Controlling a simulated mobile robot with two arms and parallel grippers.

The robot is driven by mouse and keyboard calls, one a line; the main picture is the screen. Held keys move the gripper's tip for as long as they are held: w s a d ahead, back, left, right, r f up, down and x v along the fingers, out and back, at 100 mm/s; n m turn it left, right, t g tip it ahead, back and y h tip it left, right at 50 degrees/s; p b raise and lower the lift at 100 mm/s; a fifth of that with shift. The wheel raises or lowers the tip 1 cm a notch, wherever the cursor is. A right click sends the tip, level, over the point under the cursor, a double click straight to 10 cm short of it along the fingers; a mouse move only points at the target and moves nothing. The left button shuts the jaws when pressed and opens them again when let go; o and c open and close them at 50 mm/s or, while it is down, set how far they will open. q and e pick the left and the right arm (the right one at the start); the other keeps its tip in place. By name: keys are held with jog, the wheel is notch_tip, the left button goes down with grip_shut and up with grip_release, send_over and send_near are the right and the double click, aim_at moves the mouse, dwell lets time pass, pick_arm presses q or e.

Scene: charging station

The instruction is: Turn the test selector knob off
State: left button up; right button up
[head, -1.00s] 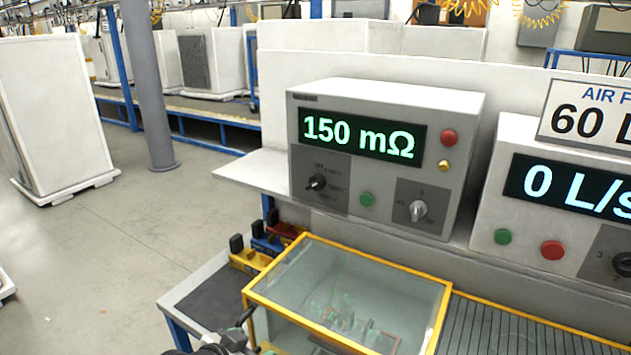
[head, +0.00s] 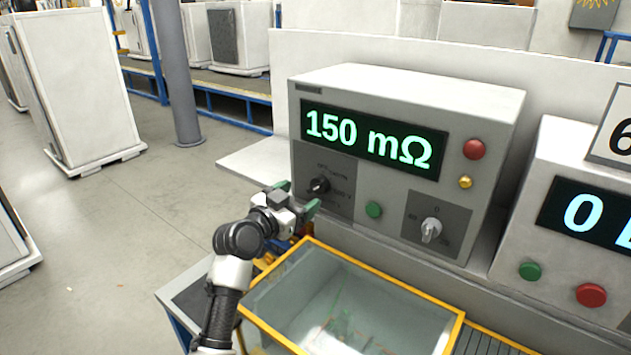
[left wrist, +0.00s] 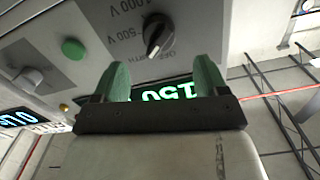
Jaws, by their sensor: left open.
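The test selector knob (head: 319,185) is a black knob on a dark panel at the lower left of the grey tester (head: 390,165). The tester's display reads 150 mΩ in green. My left gripper (head: 297,197) is open and empty, its green fingers just in front of and slightly left of the knob. In the left wrist view the knob (left wrist: 157,35) shows beyond the open fingertips (left wrist: 162,75), roughly between them and apart from both. Labels 500 V and 1000 V show upside down there. I cannot tell for sure which label the knob points to. My right gripper is not in view.
A green button (head: 374,210) and a silver knob (head: 431,230) sit right of the selector. A red button (head: 474,149) is higher up. A yellow-framed clear box (head: 345,300) stands below. A second meter (head: 590,245) stands at the right. Open floor lies left.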

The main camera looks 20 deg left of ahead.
aim_at(313, 188)
pick_arm(q)
jog(key=x, duration=0.4)
jog(key=shift+p, duration=0.4)
jog(key=shift+x, duration=0.8)
jog(key=shift+w+f, duration=0.1)
jog(key=shift+w, duration=0.05)
jog(key=shift+w+d+p, duration=0.1)
jog(key=shift+w+p, duration=0.05)
jog(key=shift+p, duration=0.15)
jog(key=shift+w, duration=0.1)
jog(key=shift+c, duration=0.4)
jog(key=c, duration=0.8)
jog(key=shift+c, duration=0.2)
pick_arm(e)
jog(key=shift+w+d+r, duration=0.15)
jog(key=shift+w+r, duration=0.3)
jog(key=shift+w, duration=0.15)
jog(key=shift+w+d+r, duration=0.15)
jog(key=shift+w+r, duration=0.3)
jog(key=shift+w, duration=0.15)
